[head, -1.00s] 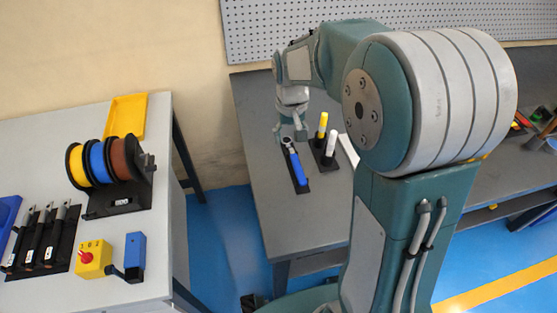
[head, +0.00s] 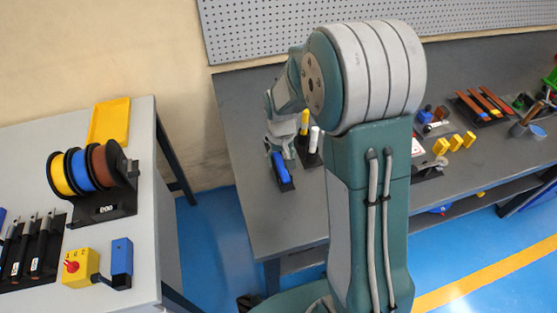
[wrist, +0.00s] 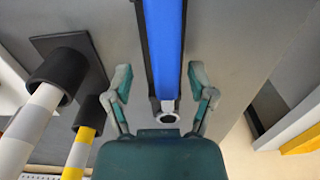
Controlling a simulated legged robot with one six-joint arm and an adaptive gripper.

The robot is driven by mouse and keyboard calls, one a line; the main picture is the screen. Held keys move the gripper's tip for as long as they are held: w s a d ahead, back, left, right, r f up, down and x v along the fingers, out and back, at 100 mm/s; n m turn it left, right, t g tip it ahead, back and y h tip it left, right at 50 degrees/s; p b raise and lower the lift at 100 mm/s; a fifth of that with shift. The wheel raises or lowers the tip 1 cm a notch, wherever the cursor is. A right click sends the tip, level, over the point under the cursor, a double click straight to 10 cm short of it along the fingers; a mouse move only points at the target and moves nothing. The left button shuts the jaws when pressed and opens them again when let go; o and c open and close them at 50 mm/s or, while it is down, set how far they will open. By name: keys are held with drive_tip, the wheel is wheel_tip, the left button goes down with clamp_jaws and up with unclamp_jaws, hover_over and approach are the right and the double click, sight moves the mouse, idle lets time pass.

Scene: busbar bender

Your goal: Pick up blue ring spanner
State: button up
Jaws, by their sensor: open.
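The blue ring spanner (head: 281,168) lies on a dark holder near the left end of the grey workbench. My gripper (head: 281,149) is over it in the head view and hides its ring end. In the wrist view, the blue handle (wrist: 165,45) runs down the middle to a metal ring end (wrist: 168,114). The open fingers of my gripper (wrist: 160,80) stand on either side of the spanner, with a gap visible on each side. How far they are above the bench is hard to tell.
A yellow marker (head: 304,123) and a white marker (head: 314,139) stand upright in a black holder beside the spanner; they are close left of my gripper in the wrist view. A perforated panel (head: 300,25) backs the bench. Wire spools (head: 102,166) sit on the left table.

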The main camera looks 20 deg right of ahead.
drive_tip(key=shift+d, duration=0.3)
drive_tip(key=c, duration=0.5)
drive_tip(key=shift+a, duration=0.15)
clamp_jaws()
drive_tip(key=shift+a, duration=0.55)
